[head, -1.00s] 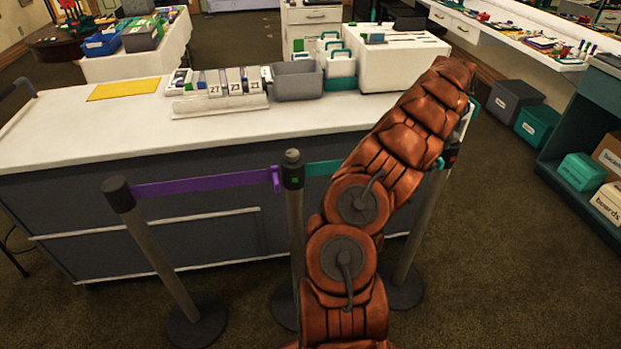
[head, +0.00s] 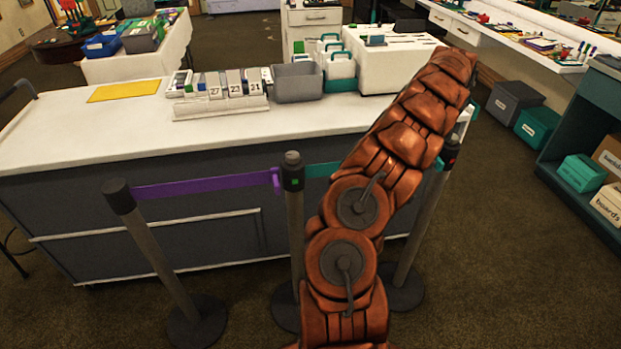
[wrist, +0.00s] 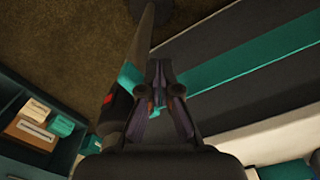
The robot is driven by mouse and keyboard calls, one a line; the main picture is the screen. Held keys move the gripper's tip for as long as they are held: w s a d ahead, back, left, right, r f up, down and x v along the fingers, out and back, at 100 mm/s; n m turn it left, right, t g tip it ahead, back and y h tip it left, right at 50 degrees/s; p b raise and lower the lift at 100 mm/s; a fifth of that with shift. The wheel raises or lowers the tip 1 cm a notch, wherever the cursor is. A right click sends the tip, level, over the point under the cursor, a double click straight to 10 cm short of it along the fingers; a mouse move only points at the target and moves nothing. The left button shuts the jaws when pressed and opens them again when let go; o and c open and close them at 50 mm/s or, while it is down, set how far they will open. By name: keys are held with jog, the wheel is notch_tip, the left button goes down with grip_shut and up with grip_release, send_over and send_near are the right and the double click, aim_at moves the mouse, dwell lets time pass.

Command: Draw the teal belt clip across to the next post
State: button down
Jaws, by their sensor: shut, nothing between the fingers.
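The teal belt (head: 322,169) runs from the middle post (head: 293,172) toward the right post (head: 449,157); my arm hides its middle stretch. The middle post shows a green light and the right post a red one. In the wrist view the belt (wrist: 235,83) crosses to the right post's dark head (wrist: 117,108), with the teal clip end (wrist: 129,76) beside that head. My gripper (wrist: 160,80) is shut and empty, its fingers close beside the clip and post head, overlapping the belt in view. Whether they touch is unclear. In the head view my gripper is hidden behind my arm.
A purple belt (head: 205,185) joins the left post (head: 118,195) to the middle post. A white-topped counter (head: 120,125) stands close behind the posts. A teal shelf unit (head: 590,125) is at the right, with open carpet (head: 490,250) before it.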

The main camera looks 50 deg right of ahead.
notch_tip(320, 180, up, 5)
jog(key=shift+f+p, duration=0.1)
jog(key=shift+p, duration=0.55)
